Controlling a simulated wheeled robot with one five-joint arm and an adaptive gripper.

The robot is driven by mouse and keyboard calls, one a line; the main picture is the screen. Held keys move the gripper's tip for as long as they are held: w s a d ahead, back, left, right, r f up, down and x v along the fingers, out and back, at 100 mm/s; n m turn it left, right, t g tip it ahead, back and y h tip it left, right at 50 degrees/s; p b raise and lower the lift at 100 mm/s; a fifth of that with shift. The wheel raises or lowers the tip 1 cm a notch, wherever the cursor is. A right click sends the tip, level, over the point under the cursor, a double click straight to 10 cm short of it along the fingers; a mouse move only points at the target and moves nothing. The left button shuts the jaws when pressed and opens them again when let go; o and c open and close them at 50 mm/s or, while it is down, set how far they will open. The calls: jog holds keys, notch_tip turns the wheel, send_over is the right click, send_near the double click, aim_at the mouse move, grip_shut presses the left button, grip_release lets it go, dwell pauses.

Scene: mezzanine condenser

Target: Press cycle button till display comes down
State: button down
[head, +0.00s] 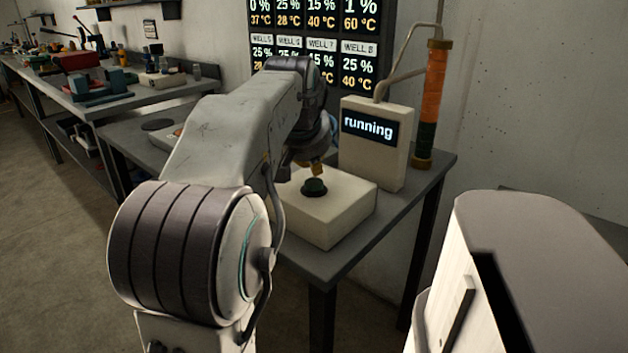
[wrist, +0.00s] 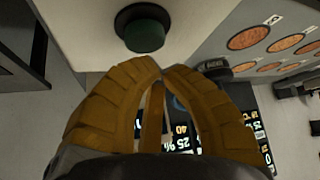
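The cycle button (head: 314,187) is a dark green knob on a black collar on top of a cream box (head: 345,205) on the table. It also shows in the wrist view (wrist: 145,32), just beyond my fingertips. My gripper (head: 316,170) is above the button and apparently apart from it; the exact gap is hard to judge. In the wrist view its two orange fingers (wrist: 161,68) come together at the tips, with nothing seen between them. A small display (head: 369,127) on a cream unit reads "running". A large wall display (head: 350,62) shows well percentages and temperatures, partly hidden by my arm.
The cream unit (head: 398,150) stands behind the box, beside an orange and green column (head: 430,100) with a pipe. The grey table (head: 335,262) has a bare front edge. A workbench with tools (head: 140,97) runs along the left. A grey panel with orange discs (wrist: 248,38) shows in the wrist view.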

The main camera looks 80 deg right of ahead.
jog(key=shift+r+p, duration=2.45)
jog(key=shift+r, duration=0.1)
